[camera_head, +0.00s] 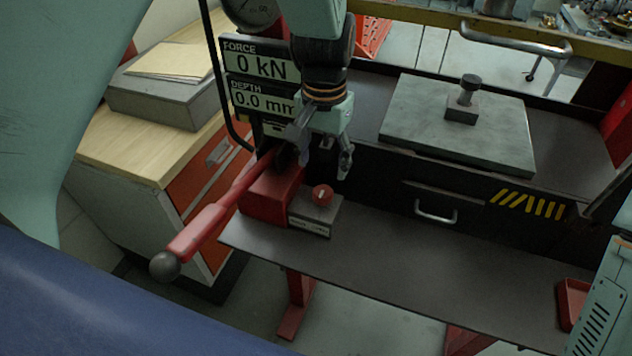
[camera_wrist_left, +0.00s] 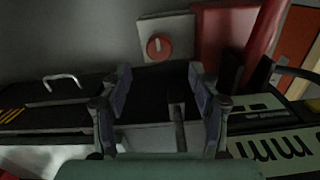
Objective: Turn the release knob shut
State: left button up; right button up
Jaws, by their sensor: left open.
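The release knob (camera_head: 322,195) is a small round red knob with a pale mark. It sits on a grey block (camera_head: 315,217) beside the red pump body (camera_head: 270,195). My left gripper (camera_head: 318,160) hangs above and behind the knob in the head view, its fingers apart. In the left wrist view the knob (camera_wrist_left: 159,46) shows beyond the open fingertips (camera_wrist_left: 160,80), roughly centred between them. Nothing is between the fingers, and they look clear of the knob. My right gripper is not in view.
A red lever (camera_head: 210,220) with a dark ball end slopes out from the pump body to the lower left. FORCE and DEPTH displays (camera_head: 262,80) stand behind my left gripper. A grey plate (camera_head: 460,125) lies on the bench at right. The dark shelf (camera_head: 400,270) right of the knob is mostly clear.

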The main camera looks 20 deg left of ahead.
aim_at(322, 191)
pick_arm(q)
jog(key=shift+d+f, duration=0.2)
jog(key=shift+f, duration=0.35)
notch_tip(322, 191, down, 2)
jog(key=shift+s+a+b, duration=0.1)
jog(key=shift+a+b, duration=0.05)
jog(key=shift+b, duration=0.45)
jog(key=shift+f+b, duration=0.8)
jog(key=shift+b, duration=0.05)
notch_tip(322, 191, down, 2)
jog(key=shift+f+b, duration=0.15)
jog(key=shift+b, duration=1)
jog(key=shift+f, duration=0.25)
jog(key=shift+f+b, duration=0.2)
jog(key=shift+b, duration=0.25)
jog(key=shift+r, duration=0.1)
jog(key=shift+c, duration=0.2)
